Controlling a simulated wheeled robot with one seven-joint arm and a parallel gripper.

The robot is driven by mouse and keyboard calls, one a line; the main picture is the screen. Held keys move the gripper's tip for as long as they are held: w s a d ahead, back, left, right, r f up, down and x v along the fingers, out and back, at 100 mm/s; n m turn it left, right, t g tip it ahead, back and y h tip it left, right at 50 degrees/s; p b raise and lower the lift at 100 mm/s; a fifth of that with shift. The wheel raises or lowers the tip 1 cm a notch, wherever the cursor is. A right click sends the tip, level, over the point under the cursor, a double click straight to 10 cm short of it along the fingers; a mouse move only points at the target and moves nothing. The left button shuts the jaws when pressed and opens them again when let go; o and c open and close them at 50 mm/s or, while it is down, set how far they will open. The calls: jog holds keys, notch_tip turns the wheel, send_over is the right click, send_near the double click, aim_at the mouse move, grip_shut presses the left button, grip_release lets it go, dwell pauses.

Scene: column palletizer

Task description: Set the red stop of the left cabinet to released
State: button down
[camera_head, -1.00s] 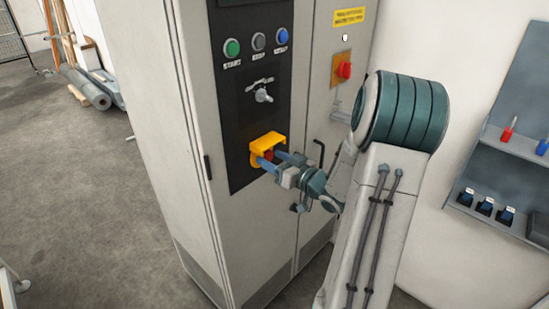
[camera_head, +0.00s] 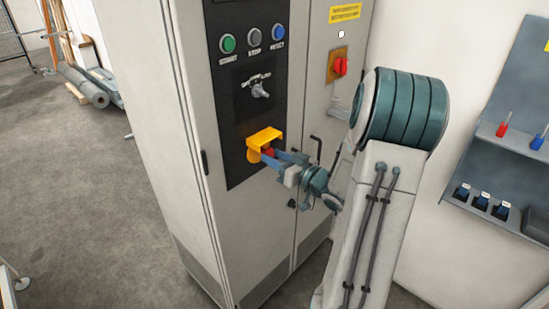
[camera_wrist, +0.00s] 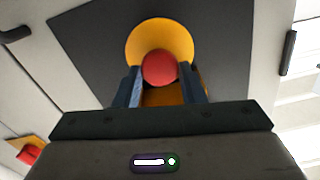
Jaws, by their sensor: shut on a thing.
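The red stop (camera_head: 268,151) is a round red mushroom button under a yellow shroud (camera_head: 264,136) on the black panel of the left cabinet (camera_head: 185,130). In the wrist view the red stop (camera_wrist: 159,68) stands in front of a round yellow plate (camera_wrist: 134,43). My gripper (camera_head: 276,156) reaches in from the right, and its blue fingers are shut on the red stop, one on each side. In the wrist view my gripper (camera_wrist: 158,84) has its fingertips at the button's lower sides. The shroud partly hides the button in the head view.
Green, grey and blue buttons and a selector switch (camera_head: 260,90) are above the shroud. A red rotary switch (camera_head: 341,67) on a yellow plate is on the right cabinet door. A wall shelf (camera_head: 500,195) stands at the right.

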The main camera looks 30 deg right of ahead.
jog(key=c, duration=0.9)
grip_release()
jog(key=shift+s, duration=0.1)
jog(key=shift+d, duration=0.1)
jog(key=shift+s+d, duration=0.1)
jog(key=shift+s, duration=0.2)
jog(key=b+v, duration=0.2)
jog(key=v, duration=1.1)
